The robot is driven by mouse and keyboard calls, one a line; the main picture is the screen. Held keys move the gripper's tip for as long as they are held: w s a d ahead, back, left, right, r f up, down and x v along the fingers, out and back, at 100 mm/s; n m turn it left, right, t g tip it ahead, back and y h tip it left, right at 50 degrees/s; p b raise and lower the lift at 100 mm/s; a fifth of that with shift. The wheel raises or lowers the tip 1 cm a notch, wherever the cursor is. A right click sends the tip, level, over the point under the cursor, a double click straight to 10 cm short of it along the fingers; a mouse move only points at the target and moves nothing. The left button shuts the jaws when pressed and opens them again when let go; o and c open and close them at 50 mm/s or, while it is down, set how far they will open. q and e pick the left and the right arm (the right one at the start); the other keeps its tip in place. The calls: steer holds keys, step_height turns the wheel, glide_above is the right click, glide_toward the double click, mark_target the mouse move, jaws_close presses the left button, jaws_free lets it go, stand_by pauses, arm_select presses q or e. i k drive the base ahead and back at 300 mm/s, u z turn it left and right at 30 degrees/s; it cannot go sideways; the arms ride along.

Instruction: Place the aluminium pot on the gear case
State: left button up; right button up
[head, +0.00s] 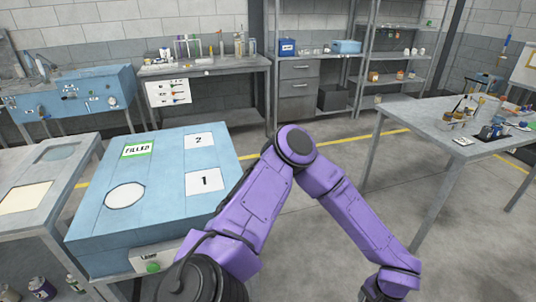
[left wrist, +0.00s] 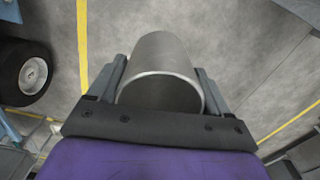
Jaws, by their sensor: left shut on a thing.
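The aluminium pot (left wrist: 165,62) is a plain grey metal cylinder in the left wrist view. It sits between the two fingers of my left gripper (left wrist: 160,90), which is shut on it, with its round rim facing the camera. Bare floor lies beyond it. In the head view my left arm bends over and down to the lower right; its gripper and the pot are out of that view. My right gripper is in neither view. I cannot tell for sure which thing is the gear case; a blue boxy unit (head: 75,92) with fittings on its front stands at the back left.
A light blue bench top (head: 165,160) has a green FILLED patch, patches marked 1 and 2, and a white round spot. A grey table (head: 425,128) at the right bears several small items. Workbenches and shelves (head: 395,55) line the back wall. Floor between is clear.

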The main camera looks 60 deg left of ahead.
mark_target(163, 193)
steer(key=u, duration=2.15)
